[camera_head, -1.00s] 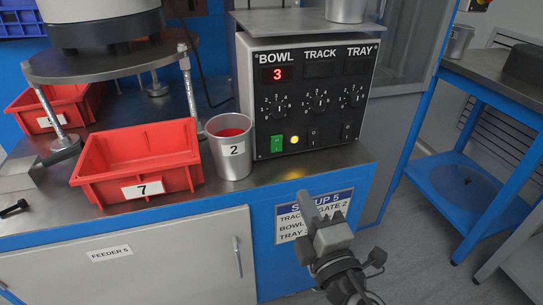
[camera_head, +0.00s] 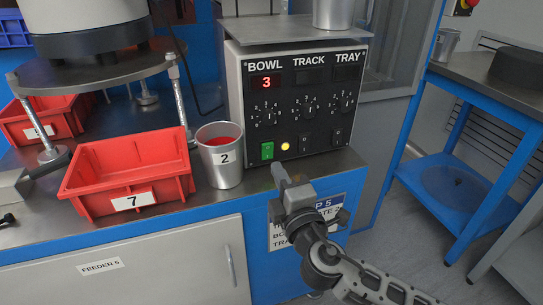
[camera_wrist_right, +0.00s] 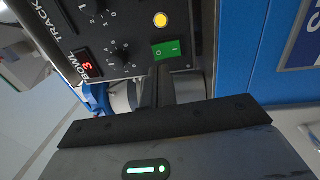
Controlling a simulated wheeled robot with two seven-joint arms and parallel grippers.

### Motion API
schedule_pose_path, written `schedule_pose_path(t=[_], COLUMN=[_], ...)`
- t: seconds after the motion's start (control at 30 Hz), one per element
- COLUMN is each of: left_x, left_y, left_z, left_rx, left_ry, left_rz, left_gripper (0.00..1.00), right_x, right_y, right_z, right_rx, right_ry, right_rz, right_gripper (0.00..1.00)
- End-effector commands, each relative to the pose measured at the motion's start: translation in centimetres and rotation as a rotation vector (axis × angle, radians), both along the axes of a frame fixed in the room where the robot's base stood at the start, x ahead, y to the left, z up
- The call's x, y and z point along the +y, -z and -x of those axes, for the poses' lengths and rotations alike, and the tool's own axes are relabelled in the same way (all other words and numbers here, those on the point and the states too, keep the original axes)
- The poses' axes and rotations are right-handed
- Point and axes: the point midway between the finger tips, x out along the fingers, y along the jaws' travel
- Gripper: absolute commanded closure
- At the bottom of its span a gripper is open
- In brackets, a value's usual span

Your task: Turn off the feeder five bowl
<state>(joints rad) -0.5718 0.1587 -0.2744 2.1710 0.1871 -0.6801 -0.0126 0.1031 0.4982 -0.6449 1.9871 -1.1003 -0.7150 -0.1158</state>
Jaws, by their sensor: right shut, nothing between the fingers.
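The black control panel (camera_head: 320,128) has BOWL, TRACK and TRAY columns. The bowl display (camera_head: 265,82) shows a red 3; the other two displays are dark. Below the bowl knob (camera_head: 267,115) is a lit green rocker switch (camera_head: 267,151), with a yellow lamp (camera_head: 285,147) to its right. My right gripper (camera_head: 278,172) is shut and empty, its fingertips just below and in front of the switch. In the right wrist view the green switch (camera_wrist_right: 167,50) lies just beyond the closed fingertips (camera_wrist_right: 160,72). I cannot tell whether they touch. My left gripper is not in view.
A metal cup labelled 2 (camera_head: 220,170) stands close left of the panel. Another cup (camera_head: 333,14) stands on top of the control box.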

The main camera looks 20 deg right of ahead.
Motion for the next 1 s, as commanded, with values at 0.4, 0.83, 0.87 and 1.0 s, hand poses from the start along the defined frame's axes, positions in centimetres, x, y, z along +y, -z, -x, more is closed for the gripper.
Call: schedule_pose_path(t=[0.4, 0.83, 0.87, 1.0], left_x=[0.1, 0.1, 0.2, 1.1], left_y=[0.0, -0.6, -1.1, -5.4], left_z=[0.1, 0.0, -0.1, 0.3], left_rx=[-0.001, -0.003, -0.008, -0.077], left_ry=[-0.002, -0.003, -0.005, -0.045], left_rz=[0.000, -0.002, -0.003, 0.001], left_gripper=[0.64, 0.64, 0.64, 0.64], right_x=[0.2, 0.2, 0.2, 0.2], right_y=[-0.5, -0.8, -1.0, -1.7], right_z=[-4.9, -5.1, -5.1, -5.6], right_rx=[0.001, 0.010, 0.015, 0.062], right_ry=[0.000, 0.001, 0.001, 0.001], right_rz=[0.000, -0.001, -0.001, 0.000], right_gripper=[1.00, 1.00, 1.00, 1.00])
